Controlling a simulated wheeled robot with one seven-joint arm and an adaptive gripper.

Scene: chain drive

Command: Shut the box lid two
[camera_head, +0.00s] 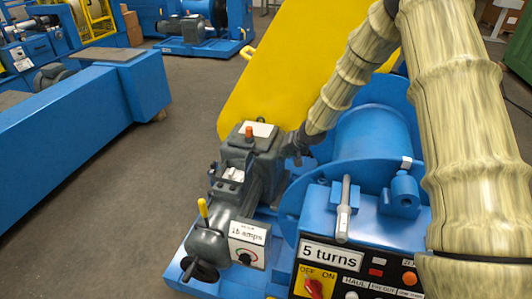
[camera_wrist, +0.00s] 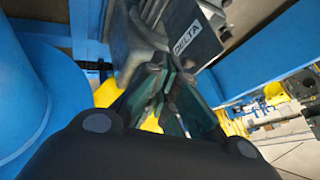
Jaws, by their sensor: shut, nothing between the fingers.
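A large yellow panel (camera_head: 285,75) with a small yellow handle (camera_head: 250,52) on its left edge stands raised and tilted behind the machine. It looks like a cover, but no label marks it as lid two. My gripper (camera_head: 295,152) is low at the end of my sleeved arm, beside the dark grey gear housing (camera_head: 255,155) and in front of the panel. In the wrist view my gripper (camera_wrist: 168,80) has its dark green fingers shut and empty, close to a grey part labelled DELTA (camera_wrist: 190,40). Contact there cannot be told. Yellow patches (camera_wrist: 105,92) show behind the fingers.
A blue drum (camera_head: 375,135) stands right of my gripper. A control box (camera_head: 345,272) marked 5 turns and a grey motor (camera_head: 215,245) with a yellow-tipped lever (camera_head: 202,208) are in front. A long blue beam (camera_head: 70,120) lies left, with open floor (camera_head: 130,180) between.

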